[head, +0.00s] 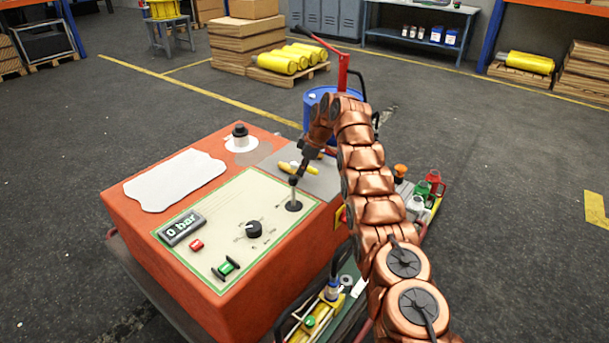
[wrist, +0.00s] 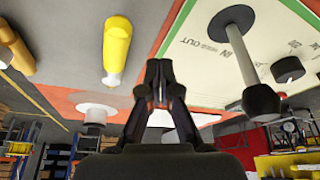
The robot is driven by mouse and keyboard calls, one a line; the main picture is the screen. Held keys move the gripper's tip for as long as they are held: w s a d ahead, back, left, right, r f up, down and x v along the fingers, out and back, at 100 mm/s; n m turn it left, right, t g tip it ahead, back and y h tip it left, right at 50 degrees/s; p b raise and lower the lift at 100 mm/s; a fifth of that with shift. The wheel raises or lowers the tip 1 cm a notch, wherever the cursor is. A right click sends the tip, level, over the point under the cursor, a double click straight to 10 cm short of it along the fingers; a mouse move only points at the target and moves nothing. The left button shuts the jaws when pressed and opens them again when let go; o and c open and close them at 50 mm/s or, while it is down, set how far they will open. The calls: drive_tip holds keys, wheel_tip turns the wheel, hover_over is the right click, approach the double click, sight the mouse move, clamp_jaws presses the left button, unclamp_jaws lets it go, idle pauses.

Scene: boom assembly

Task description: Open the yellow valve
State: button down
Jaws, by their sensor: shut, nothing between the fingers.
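The yellow valve (head: 285,166) lies on a grey plate on top of the orange box, partly hidden behind my gripper (head: 299,174) in the head view. In the wrist view its yellow handle (wrist: 117,45) hangs to the left of my gripper (wrist: 158,68), apart from the fingers. My fingers are shut with nothing between them. A second yellow piece (wrist: 14,48) shows at the far left of the wrist view; I cannot tell whether it belongs to the same valve.
A lever (head: 293,195) with a dark knob stands close to my gripper; it shows right of the fingers in the wrist view (wrist: 240,55). A black dial (head: 254,230), a pressure display (head: 181,228) and bottles (head: 436,183) are nearby. A blue drum (head: 318,97) stands behind.

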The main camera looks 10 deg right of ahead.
drive_tip(key=shift+s+a+b, duration=0.5)
drive_tip(key=shift+a+b, duration=0.1)
drive_tip(key=shift+b, duration=0.65)
drive_tip(key=shift+d+r+p, duration=0.1)
drive_tip(key=shift+r+p, duration=0.4)
drive_tip(key=shift+p, duration=0.05)
wheel_tip(320, 180, up, 9)
drive_tip(key=w+d+p, duration=0.2)
drive_tip(key=p, duration=1.1)
drive_tip(key=shift+w, duration=0.15)
drive_tip(key=shift+d+f, duration=0.15)
